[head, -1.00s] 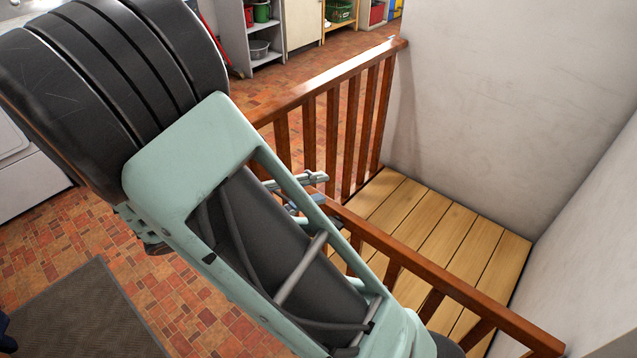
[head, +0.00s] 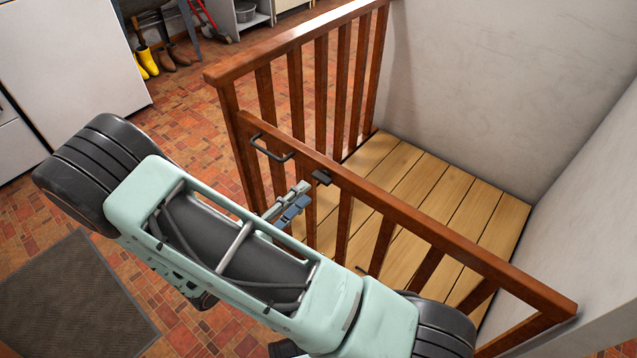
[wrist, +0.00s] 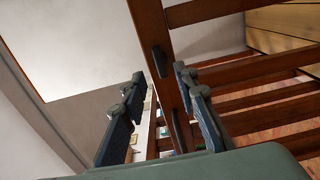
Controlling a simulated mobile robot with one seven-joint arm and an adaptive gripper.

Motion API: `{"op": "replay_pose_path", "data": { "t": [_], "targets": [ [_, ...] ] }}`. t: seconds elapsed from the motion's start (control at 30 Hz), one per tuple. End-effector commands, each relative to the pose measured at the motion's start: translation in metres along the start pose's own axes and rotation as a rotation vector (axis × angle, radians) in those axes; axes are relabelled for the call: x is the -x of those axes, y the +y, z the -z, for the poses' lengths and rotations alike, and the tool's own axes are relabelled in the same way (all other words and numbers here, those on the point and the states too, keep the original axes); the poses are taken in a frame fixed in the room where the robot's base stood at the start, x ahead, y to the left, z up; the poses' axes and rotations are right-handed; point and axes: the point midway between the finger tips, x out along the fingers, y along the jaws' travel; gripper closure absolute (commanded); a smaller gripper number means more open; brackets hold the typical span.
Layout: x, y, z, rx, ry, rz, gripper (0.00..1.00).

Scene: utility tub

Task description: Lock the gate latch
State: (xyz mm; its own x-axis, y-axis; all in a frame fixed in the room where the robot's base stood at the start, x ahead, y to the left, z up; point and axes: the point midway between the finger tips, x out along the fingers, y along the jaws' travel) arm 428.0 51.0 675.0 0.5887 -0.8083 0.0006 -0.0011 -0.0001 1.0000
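The brown wooden gate (head: 420,228) stands at the stair corner, its end beside the corner post (head: 236,130). A dark U-shaped metal piece (head: 270,150) and a small dark block (head: 322,177) sit on the gate's top rail near that end. I cannot tell which is the latch, or its lock state. My gripper (head: 297,200) is just on the near side of the rail, below the block. In the wrist view my gripper (wrist: 158,78) is open and empty. The rail and two dark fittings (wrist: 160,62) (wrist: 178,130) show between or beyond its fingers; contact is unclear.
A wooden railing (head: 300,85) runs back from the post to the white wall (head: 500,80). Wooden boards (head: 430,185) lie behind the gate. A grey mat (head: 75,295) lies on the tiled floor at left. Boots (head: 150,60) stand at the back.

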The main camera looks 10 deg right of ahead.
Motion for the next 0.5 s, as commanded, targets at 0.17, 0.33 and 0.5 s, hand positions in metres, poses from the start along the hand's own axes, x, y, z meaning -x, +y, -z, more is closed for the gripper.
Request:
{"op": "replay_pose_path", "data": {
  "t": [0.17,0.33,0.5],
  "targets": [
    [-0.035,-0.001,-0.001,0.001,-0.004,-0.001,0.72],
    [-0.056,-0.001,-0.001,-0.001,-0.003,0.000,0.72],
    [-0.063,0.000,0.000,0.000,0.000,0.001,0.72]
  ]
}}
